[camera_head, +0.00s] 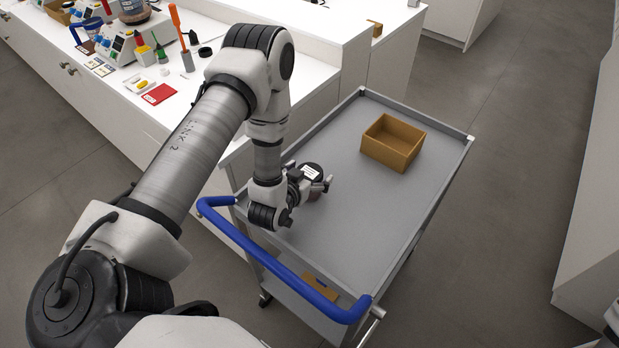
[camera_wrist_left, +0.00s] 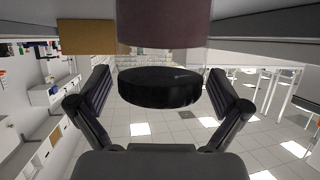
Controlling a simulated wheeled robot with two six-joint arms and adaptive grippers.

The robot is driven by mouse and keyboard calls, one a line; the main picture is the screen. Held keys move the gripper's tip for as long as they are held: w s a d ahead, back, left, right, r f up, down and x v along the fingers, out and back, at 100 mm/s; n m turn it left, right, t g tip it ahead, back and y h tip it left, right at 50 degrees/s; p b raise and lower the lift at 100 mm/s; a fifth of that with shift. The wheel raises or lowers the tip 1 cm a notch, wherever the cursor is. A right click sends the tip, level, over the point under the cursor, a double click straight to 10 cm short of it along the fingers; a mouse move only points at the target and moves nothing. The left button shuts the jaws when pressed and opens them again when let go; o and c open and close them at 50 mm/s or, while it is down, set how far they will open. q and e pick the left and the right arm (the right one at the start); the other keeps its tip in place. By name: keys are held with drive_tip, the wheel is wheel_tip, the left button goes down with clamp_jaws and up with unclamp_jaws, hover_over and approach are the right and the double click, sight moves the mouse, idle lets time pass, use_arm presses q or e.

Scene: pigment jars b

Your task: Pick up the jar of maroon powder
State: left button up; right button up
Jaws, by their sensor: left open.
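The jar of maroon powder (camera_wrist_left: 164,24) shows large in the left wrist view, which appears upside down. Its black lid (camera_wrist_left: 160,88) lies between the two fingers of my left gripper (camera_wrist_left: 158,82). The fingers are open, with a gap on each side of the lid. In the head view the left gripper (camera_head: 322,184) is low over the near left part of the grey cart (camera_head: 350,215). There the jar is mostly hidden by the gripper and wrist. My right gripper is not in view.
An open cardboard box (camera_head: 393,143) stands at the far part of the cart top. The cart has a raised rim and a blue handle (camera_head: 285,272) at its near end. A white bench (camera_head: 120,85) with tools and devices stands left.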

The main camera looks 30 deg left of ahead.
use_arm(q)
drive_tip(key=shift+w+f, duration=0.1)
drive_tip(key=shift+w, duration=0.05)
drive_tip(key=shift+s, duration=0.2)
drive_tip(key=c, duration=1.3)
drive_tip(key=shift+r, duration=0.2)
